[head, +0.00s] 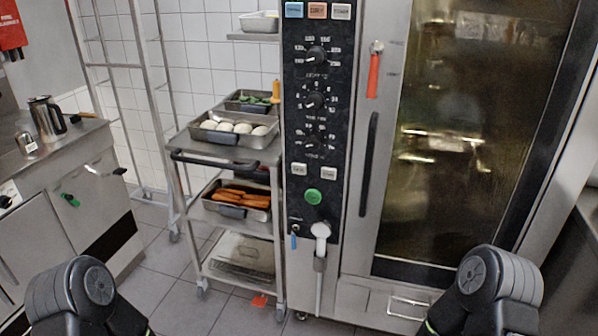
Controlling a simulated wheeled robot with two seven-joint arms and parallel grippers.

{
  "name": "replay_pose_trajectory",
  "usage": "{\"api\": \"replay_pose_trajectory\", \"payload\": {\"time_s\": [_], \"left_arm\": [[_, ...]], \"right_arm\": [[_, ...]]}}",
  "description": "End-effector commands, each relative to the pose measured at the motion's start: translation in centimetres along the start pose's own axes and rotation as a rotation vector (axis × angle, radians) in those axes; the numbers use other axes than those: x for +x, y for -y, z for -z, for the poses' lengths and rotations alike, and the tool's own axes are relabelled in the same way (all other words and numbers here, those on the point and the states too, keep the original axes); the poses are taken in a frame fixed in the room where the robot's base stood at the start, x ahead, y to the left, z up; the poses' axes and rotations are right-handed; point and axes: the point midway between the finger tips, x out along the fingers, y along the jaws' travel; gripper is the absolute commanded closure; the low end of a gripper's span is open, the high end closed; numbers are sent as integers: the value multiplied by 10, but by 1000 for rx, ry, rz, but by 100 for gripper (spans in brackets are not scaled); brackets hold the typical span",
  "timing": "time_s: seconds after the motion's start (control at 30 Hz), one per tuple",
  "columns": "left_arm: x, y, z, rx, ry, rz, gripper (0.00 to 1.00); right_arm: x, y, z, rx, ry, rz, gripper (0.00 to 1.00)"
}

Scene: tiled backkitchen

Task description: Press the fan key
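The tall oven's black control panel (316,120) stands in the middle of the head view. At its top sit a blue key (294,9), an orange key (317,10) and a white key (341,11). Lower down are two small pale keys, one on the left (299,169) and one on the right (328,172), above a round green button (313,197). The lettering is too small to tell which is the fan key. Black links of my arms show at the bottom left and bottom right, apart from the panel. Neither gripper is in view.
The oven's glass door (455,140) is shut, with a dark vertical handle (369,163). A hand shower (320,232) hangs below the panel. A trolley (208,262) with trays of food stands left of the oven. Tiled floor (185,313) is clear in front of the trolley.

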Motion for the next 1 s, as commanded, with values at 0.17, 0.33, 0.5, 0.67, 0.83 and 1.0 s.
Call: {"api": "replay_pose_trajectory", "payload": {"time_s": [0.17, 0.33, 0.5, 0.67, 0.83, 1.0], "left_arm": [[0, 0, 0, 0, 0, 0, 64], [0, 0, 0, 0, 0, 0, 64], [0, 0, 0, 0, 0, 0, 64], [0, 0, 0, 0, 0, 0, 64], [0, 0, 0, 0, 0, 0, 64], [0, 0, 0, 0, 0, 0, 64]], "right_arm": [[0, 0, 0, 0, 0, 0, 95], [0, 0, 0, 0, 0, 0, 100], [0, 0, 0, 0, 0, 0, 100], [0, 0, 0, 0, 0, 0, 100], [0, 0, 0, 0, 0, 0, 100], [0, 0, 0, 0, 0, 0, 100]]}}
